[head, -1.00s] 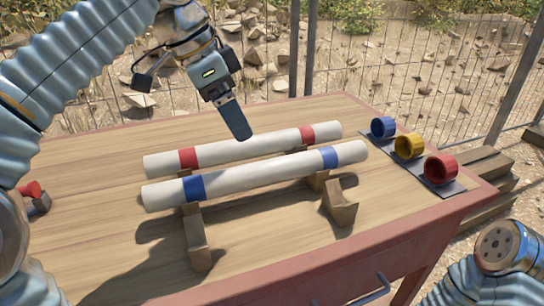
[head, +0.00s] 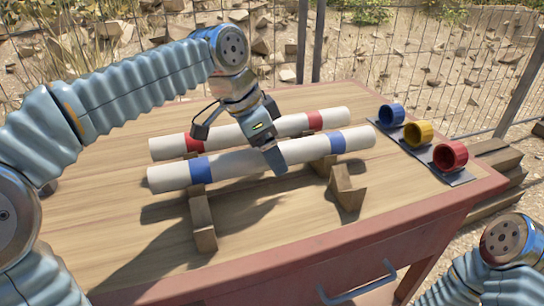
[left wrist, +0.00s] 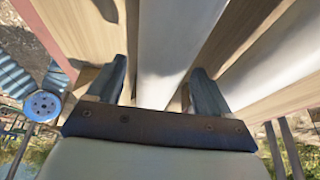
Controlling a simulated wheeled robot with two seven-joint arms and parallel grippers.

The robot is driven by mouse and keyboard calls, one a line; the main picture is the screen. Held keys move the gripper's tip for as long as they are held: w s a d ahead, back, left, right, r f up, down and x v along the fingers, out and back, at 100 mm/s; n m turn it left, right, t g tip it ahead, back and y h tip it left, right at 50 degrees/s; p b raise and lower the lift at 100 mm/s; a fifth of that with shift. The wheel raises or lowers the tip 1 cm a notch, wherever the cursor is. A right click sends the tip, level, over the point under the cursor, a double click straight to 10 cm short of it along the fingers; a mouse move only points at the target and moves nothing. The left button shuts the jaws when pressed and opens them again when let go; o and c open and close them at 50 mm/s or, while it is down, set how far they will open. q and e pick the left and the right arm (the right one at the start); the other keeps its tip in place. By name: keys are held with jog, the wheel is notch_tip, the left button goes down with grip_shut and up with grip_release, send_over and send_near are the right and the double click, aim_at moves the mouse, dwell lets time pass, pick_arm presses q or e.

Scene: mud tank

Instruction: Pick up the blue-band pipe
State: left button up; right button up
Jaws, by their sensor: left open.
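The blue-band pipe (head: 236,163) is a white tube with two blue bands, lying across wooden supports on the table's near side. The red-band pipe (head: 285,127) lies behind it, roughly parallel. My left gripper (head: 276,163) points down at the middle of the blue-band pipe, between its bands. In the left wrist view my open left gripper (left wrist: 160,88) has one finger on each side of a white pipe (left wrist: 160,45), which fits the blue-band pipe. No bands show there. Whether the fingers touch it I cannot tell. My right gripper is out of view.
A wooden support block (head: 346,188) stands at the pipe's right, another (head: 203,222) at its left. Blue (head: 391,115), yellow (head: 418,133) and red (head: 449,155) rings stand on a dark strip at the table's right. The front of the wooden tabletop (head: 270,215) is clear.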

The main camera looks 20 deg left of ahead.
pick_arm(q)
jog(key=shift+r, duration=0.1)
jog(key=c, duration=1.4)
